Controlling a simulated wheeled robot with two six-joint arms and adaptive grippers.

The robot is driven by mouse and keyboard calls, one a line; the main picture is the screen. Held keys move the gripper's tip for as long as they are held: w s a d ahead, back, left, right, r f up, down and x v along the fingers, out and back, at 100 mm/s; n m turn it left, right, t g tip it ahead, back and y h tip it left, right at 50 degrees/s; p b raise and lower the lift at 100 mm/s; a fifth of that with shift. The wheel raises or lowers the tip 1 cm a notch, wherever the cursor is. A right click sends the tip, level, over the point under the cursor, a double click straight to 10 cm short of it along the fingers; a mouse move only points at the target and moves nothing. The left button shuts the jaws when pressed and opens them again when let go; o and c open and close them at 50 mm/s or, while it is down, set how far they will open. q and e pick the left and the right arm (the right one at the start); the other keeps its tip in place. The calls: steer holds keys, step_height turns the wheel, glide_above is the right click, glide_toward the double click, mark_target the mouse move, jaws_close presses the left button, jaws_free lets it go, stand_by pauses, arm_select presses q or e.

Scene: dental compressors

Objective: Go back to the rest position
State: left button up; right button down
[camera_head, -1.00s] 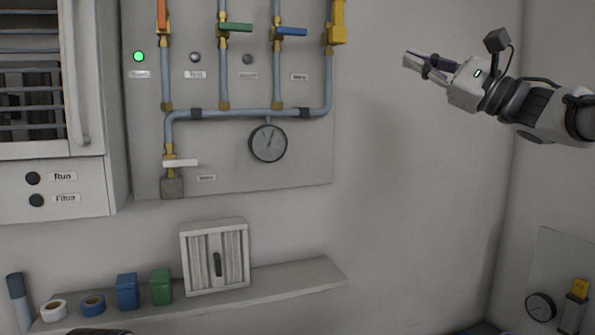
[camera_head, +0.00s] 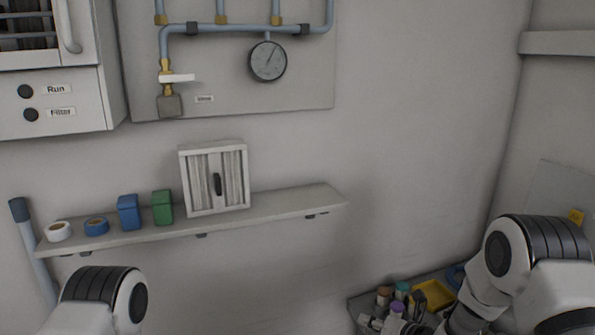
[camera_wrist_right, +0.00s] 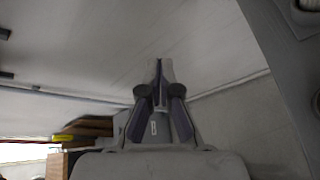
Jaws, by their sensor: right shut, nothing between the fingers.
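My right gripper (camera_wrist_right: 159,66) shows in the middle of the right wrist view, its two fingers together with nothing between them. In the head view my right arm comes in at the lower right, folded down, with its hand low at the bottom edge and mostly cut off or hidden. A link of my left arm shows at the lower left of the head view. My left gripper is out of the picture.
A pipe panel with a gauge (camera_head: 267,61) hangs above. Small bottles and a yellow tray (camera_head: 433,296) stand near my right arm.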

steer(key=s+d+f+m+g+h+b, duration=0.1)
steer(key=s+d+f+m+g+h, duration=0.15)
steer(key=s+f+m, duration=0.65)
steer(key=s+d+f+m+g+h, duration=0.1)
steer(key=s+f+m+g+h, duration=0.15)
steer(key=s+f+m, duration=0.7)
steer(key=s+d+m+g+h, duration=0.1)
steer(key=s+d+m+g, duration=0.1)
steer(key=s+m, duration=0.5)
steer(key=s+d+f+m+g+h, duration=0.1)
steer(key=s+d+m+g, duration=0.1)
steer(key=s+m, duration=0.6)
steer(key=s+g, duration=0.1)
steer(key=s, duration=0.6)
steer(key=shift+s+d+g+h, duration=0.3)
steer(key=shift+d+h, duration=0.05)
steer(key=shift+h, duration=0.05)
